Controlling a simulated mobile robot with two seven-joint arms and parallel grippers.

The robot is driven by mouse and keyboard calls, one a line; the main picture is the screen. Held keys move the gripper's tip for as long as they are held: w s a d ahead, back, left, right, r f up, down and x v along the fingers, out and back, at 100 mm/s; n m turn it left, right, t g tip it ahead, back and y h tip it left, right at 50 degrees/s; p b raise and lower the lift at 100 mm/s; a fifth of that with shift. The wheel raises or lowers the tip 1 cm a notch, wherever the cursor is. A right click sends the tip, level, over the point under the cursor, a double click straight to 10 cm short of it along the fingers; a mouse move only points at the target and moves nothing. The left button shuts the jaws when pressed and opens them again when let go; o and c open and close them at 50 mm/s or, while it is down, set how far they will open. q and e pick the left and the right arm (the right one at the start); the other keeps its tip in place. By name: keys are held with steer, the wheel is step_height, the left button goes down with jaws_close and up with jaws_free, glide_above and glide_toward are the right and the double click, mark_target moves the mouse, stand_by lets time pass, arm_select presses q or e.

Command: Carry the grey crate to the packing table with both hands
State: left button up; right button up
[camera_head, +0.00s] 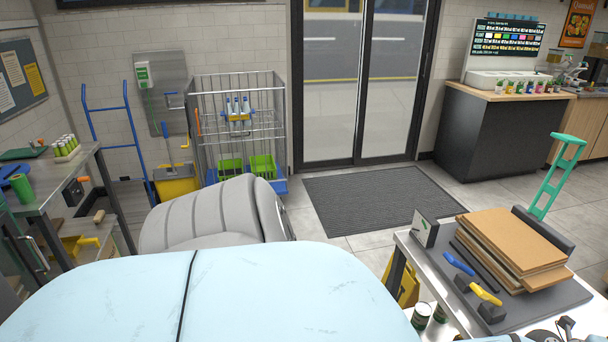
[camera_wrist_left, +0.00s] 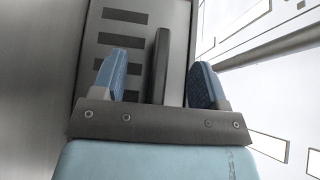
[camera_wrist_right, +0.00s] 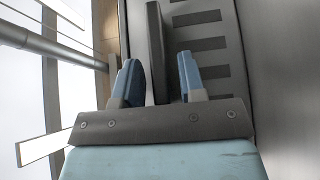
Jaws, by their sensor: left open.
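The grey crate shows only in part, as a grey wall with dark slots in the left wrist view (camera_wrist_left: 124,17) and the right wrist view (camera_wrist_right: 203,45). A dark upright bar stands out from it in each. My left gripper (camera_wrist_left: 158,85) is open, its blue fingers either side of the bar with gaps. My right gripper (camera_wrist_right: 160,83) also has its fingers around a bar, but closer together. A gap shows on one side; contact on the other is unclear. Neither gripper nor the crate shows in the head view. I cannot tell surely which table is the packing table.
A grey-topped table (camera_head: 403,240) with stacked brown boards (camera_head: 520,240) stands at right. A wire cage cart (camera_head: 207,140) and a blue hand truck (camera_head: 112,125) stand at the back left. A dark mat (camera_head: 380,197) lies before glass doors. A metal bench (camera_head: 55,182) is at left.

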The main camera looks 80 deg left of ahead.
arm_select(q)
steer(key=p+v, duration=0.1)
steer(key=v, duration=1.1)
steer(key=shift+r, duration=0.15)
arm_select(e)
steer(key=shift+r, duration=0.65)
arm_select(q)
steer(key=shift+w, duration=0.1)
arm_select(e)
steer(key=shift+o, duration=0.4)
steer(key=o, duration=0.5)
arm_select(q)
steer(key=shift+r+p, duration=0.6)
arm_select(e)
steer(key=v, duration=1.3)
steer(key=shift+s+d, duration=0.3)
